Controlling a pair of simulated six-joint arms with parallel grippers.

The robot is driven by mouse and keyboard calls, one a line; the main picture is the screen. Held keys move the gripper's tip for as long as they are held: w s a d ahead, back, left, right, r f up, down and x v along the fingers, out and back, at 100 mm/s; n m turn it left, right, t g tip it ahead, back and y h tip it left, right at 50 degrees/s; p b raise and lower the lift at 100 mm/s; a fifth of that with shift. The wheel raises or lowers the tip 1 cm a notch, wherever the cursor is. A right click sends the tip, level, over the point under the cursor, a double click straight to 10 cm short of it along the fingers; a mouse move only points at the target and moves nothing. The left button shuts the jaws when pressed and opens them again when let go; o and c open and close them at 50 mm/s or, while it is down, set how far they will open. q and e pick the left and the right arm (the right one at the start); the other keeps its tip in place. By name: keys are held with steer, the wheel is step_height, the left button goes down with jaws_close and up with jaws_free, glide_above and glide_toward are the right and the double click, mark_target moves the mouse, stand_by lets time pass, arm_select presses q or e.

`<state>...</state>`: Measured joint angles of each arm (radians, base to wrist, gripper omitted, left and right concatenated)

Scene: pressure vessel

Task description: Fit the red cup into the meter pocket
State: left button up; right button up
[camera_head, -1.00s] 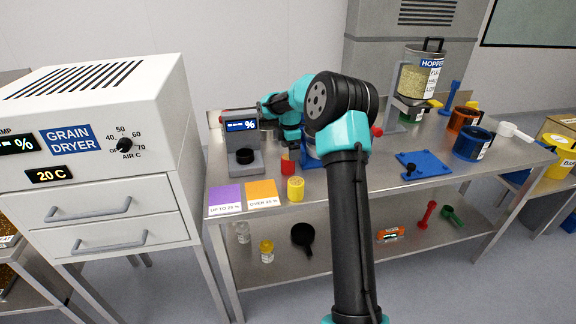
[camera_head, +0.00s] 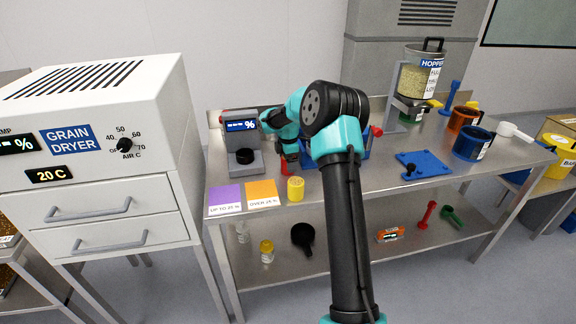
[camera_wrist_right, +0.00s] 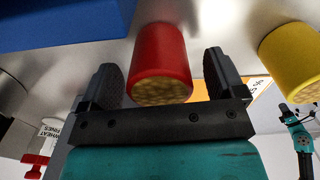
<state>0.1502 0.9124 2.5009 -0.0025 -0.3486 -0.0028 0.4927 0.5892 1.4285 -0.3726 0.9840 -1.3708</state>
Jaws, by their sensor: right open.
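The red cup (camera_head: 284,166) stands on the steel table just right of the grey meter (camera_head: 240,140), partly hidden by my right gripper (camera_head: 290,159). In the right wrist view the red cup (camera_wrist_right: 163,60) holds tan grain and sits between the two spread fingers of my right gripper (camera_wrist_right: 168,85), with gaps on both sides. The meter has a lit "%" display and a dark round part (camera_head: 245,156) on its foot; I cannot tell if this is the pocket. A small teal and black arm part, apparently my left arm, shows at right in the wrist view; its jaws are unclear.
A yellow cup (camera_head: 295,189) stands in front of the red cup, near the purple card (camera_head: 225,196) and orange card (camera_head: 262,193). A blue object (camera_wrist_right: 60,20) lies close beside the red cup. A blue plate (camera_head: 424,163) lies to the right.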

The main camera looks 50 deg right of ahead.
steer(key=shift+c, duration=0.3)
steer(key=c, duration=1)
steer(key=shift+r, duration=0.15)
step_height(320, 180, up, 10)
steer(key=shift+f, duration=0.1)
stand_by(0.5)
